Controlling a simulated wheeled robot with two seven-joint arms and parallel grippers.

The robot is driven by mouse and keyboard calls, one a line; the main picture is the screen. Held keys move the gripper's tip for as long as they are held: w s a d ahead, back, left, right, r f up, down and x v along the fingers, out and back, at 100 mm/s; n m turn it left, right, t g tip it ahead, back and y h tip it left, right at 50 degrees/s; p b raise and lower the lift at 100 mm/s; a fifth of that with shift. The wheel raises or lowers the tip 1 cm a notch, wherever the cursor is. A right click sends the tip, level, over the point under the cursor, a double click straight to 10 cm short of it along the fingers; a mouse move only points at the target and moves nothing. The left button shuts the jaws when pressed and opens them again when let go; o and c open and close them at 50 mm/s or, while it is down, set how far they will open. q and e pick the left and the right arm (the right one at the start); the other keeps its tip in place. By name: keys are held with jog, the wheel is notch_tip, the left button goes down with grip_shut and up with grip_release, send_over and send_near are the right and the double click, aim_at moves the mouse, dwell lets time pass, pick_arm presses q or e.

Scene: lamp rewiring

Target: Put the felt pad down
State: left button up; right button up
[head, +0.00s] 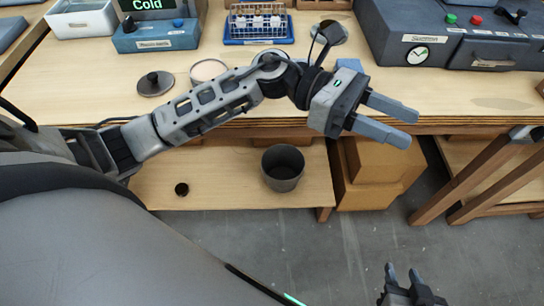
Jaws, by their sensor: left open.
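My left gripper (412,128) is open, with its two grey fingers apart and nothing between them. It hangs beyond the front edge of the workbench (120,60), above the floor and the cardboard boxes. My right gripper (402,270) is low at the bottom edge of the head view, over the floor. Its fingers stand apart and no object shows between them. I cannot make out a felt pad for certain. A small dark round piece (181,189) lies on the lower shelf, too small to identify.
A dark knobbed disc (155,84) and a pale ring (208,71) lie on the bench. A wire rack (258,22), a blue box (155,37) and a grey gauge console (450,45) stand behind. A dark bin (283,168) stands on the lower shelf (230,190), near cardboard boxes (375,165).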

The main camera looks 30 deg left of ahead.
pick_arm(q)
jog(key=w+a+f+n+t+y, duration=0.3)
jog(key=n+t, duration=0.6)
jog(key=n, duration=0.7)
jog(key=w+a+f+n+t+y, duration=0.1)
jog(key=a+f+n+t+y, duration=0.3)
jog(key=n+t, duration=0.8)
jog(key=s+a+f+n+g+y, duration=0.3)
jog(key=s+f+n+g+y, duration=0.1)
jog(key=f+n, duration=0.6)
jog(key=s+a+f+n+g+y, duration=0.4)
jog(key=s+f+n+g, duration=0.2)
jog(key=f+n, duration=0.5)
jog(key=s, duration=0.2)
jog(key=shift+s+f+n, duration=0.15)
jog(key=shift+s+n, duration=0.25)
jog(key=shift+d, duration=0.1)
